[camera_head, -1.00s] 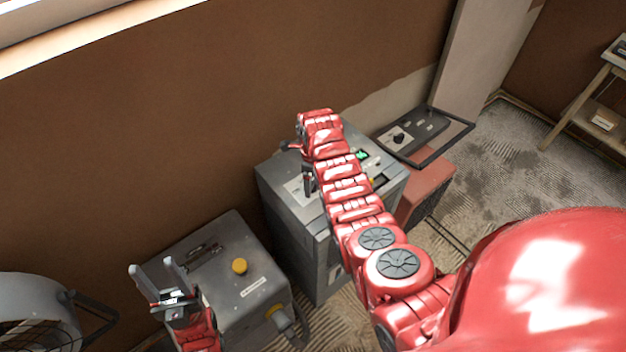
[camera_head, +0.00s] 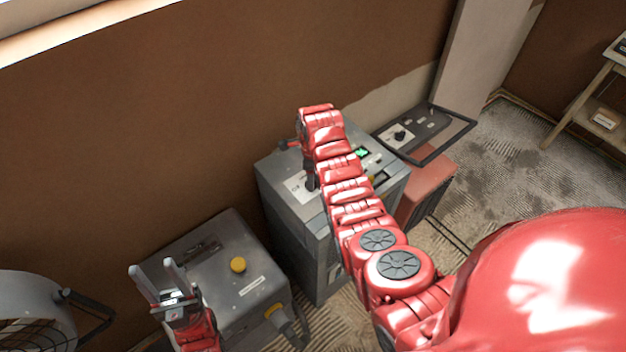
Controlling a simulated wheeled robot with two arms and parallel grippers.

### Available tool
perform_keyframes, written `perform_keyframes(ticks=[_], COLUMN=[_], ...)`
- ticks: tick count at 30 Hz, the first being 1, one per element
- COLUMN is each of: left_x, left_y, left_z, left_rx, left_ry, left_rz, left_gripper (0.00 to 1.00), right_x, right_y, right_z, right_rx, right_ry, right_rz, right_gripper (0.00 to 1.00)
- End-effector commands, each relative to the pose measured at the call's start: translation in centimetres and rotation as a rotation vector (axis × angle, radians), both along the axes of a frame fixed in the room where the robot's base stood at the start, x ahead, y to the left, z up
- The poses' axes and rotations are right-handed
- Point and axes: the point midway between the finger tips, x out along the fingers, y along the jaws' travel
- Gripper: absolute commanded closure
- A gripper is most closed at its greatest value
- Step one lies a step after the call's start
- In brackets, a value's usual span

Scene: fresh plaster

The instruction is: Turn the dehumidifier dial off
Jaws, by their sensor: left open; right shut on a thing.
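The dehumidifier appears to be the tall grey cabinet (camera_head: 285,212) in the middle, with a pale label plate (camera_head: 297,188) and a lit green display (camera_head: 361,153) on its top panel. My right arm reaches over this panel and hides much of it. My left gripper (camera_head: 156,267) is open and empty, fingers up, at the lower left, away from the dial.
A lower grey machine (camera_head: 215,275) with a yellow knob (camera_head: 238,265) stands beside my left gripper. A fan (camera_head: 35,310) is at the far left. A red machine (camera_head: 430,185) with a handle frame stands right of the cabinet. A brown wall (camera_head: 200,120) runs close behind.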

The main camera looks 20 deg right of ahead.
Motion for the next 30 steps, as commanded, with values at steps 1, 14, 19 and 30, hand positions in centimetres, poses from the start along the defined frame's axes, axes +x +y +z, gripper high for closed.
perform_keyframes(ticks=[1, 14, 19, 30], left_x=[0.0, 0.0, 0.0, 0.0], left_y=[0.0, 0.0, 0.0, 0.0], left_z=[-1.1, -6.5, -8.0, -8.9], left_rx=[0.0, 0.0, 0.0, 0.0], left_ry=[0.0, 0.0, 0.0, 0.0], left_rz=[0.0, 0.0, 0.0, 0.0], left_gripper=[0.5, 0.5, 0.5, 0.5], right_x=[0.1, 0.3, 0.4, 0.5], right_y=[0.0, -0.1, 0.0, 0.0], right_z=[-0.6, -0.7, -0.4, -0.1], right_rx=[-0.001, 0.0, 0.0, 0.003], right_ry=[-0.005, -0.005, -0.004, 0.0], right_rz=[0.035, 0.436, 0.598, 0.95], right_gripper=[0.96, 0.96, 0.96, 0.96])
